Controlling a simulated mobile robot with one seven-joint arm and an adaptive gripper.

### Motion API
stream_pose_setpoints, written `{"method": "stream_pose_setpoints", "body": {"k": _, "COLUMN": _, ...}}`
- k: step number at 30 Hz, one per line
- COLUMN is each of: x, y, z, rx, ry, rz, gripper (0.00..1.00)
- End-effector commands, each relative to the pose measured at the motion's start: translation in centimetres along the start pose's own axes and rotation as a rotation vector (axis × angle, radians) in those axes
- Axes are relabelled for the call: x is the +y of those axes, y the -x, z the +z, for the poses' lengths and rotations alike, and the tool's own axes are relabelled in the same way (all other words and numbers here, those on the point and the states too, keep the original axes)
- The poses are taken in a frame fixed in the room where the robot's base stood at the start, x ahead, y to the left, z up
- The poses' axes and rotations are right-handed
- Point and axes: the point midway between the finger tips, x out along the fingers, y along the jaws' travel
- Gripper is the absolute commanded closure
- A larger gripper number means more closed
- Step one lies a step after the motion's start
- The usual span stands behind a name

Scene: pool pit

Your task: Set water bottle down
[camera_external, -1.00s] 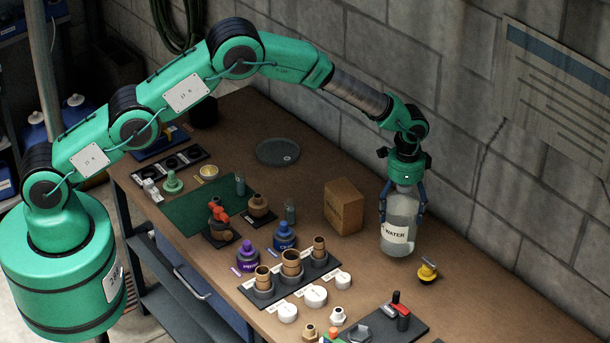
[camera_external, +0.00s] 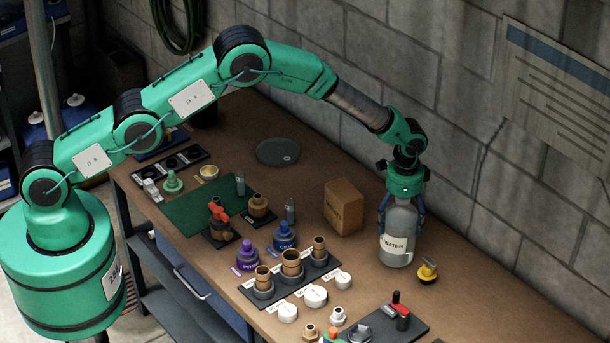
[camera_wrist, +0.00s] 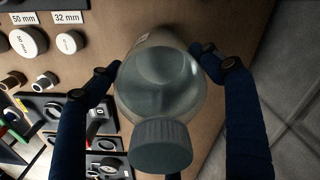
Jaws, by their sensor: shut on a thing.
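The water bottle (camera_external: 397,243) is clear and greyish with a white WATER label, upright at the right rear of the brown workbench (camera_external: 350,268). Its base looks at or very near the bench top; I cannot tell for sure if it touches. My gripper (camera_external: 402,205) points down from above, with its blue fingers shut on the upper part of the bottle. In the wrist view the bottle (camera_wrist: 160,85) with its grey ribbed cap (camera_wrist: 160,146) sits between the two fingers.
A small yellow-and-black item (camera_external: 427,270) stands close to the bottle's right. A cardboard box (camera_external: 344,207) is to its left. White caps (camera_external: 315,296) and a dark tool tray (camera_external: 385,324) lie nearer the front. The block wall (camera_external: 470,150) is close behind.

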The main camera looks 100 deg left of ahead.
Motion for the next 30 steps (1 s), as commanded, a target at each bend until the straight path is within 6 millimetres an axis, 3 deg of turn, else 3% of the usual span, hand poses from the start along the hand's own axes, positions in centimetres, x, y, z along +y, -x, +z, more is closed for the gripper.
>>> {"method": "stream_pose_setpoints", "body": {"k": 17, "x": -0.07, "y": -0.51, "z": -0.19, "rx": 0.005, "ry": 0.0, "rz": -0.002, "gripper": 0.79}}
{"method": "stream_pose_setpoints", "body": {"k": 18, "x": 0.0, "y": -0.78, "z": 0.0, "rx": 0.0, "ry": 0.0, "rz": 0.0, "gripper": 0.16}}
{"method": "stream_pose_setpoints", "body": {"k": 20, "x": 0.0, "y": -0.75, "z": 0.0, "rx": 0.0, "ry": 0.0, "rz": 0.0, "gripper": 0.04}}
{"method": "stream_pose_setpoints", "body": {"k": 30, "x": 0.0, "y": -0.73, "z": 0.0, "rx": 0.0, "ry": 0.0, "rz": 0.0, "gripper": 0.03}}
